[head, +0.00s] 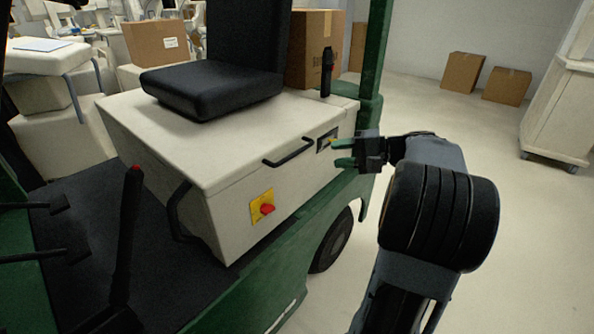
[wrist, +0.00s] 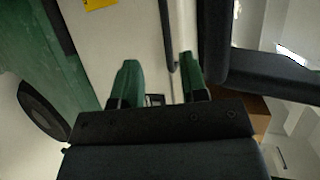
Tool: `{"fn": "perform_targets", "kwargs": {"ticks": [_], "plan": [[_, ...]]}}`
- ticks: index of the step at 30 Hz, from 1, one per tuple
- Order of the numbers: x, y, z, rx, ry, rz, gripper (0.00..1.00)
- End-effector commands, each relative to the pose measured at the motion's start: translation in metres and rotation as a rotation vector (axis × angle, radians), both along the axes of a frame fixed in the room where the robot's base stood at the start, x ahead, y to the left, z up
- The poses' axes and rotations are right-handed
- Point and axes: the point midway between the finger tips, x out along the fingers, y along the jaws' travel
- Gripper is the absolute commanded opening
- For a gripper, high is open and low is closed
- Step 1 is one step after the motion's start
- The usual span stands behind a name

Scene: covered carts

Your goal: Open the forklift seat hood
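The cream forklift seat hood (head: 225,170) is down, with the black seat (head: 215,90) on its top. A black bar handle (head: 288,153) is on its side face, and it also shows in the wrist view (wrist: 168,38). A small dark panel (head: 327,140) sits to the right of this handle; it also shows in the wrist view (wrist: 155,100). A second black handle (head: 178,212) is at the hood's front corner. My gripper (head: 336,152) has green fingers and is open and empty, beside the side face near the panel. In the wrist view the gripper (wrist: 160,75) has the panel between its fingers.
A red knob on a yellow plate (head: 263,207) is low on the side face. A green post (head: 374,55) rises behind my gripper. A black lever (head: 126,235) stands at front left.

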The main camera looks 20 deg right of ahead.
Motion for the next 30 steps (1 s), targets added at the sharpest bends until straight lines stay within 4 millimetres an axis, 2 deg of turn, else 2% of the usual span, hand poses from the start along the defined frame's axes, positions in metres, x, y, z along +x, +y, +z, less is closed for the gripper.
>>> {"fn": "perform_targets", "kwargs": {"ticks": [2, 5, 21, 30], "plan": [[0.002, -0.011, -0.005, 0.027, -0.034, -0.021, 0.40], [0.008, -0.010, -0.004, 0.039, -0.055, -0.028, 0.40], [0.071, 0.059, -0.021, 0.040, -0.054, -0.028, 0.40], [0.088, 0.077, -0.025, 0.039, -0.053, -0.031, 0.40]]}}
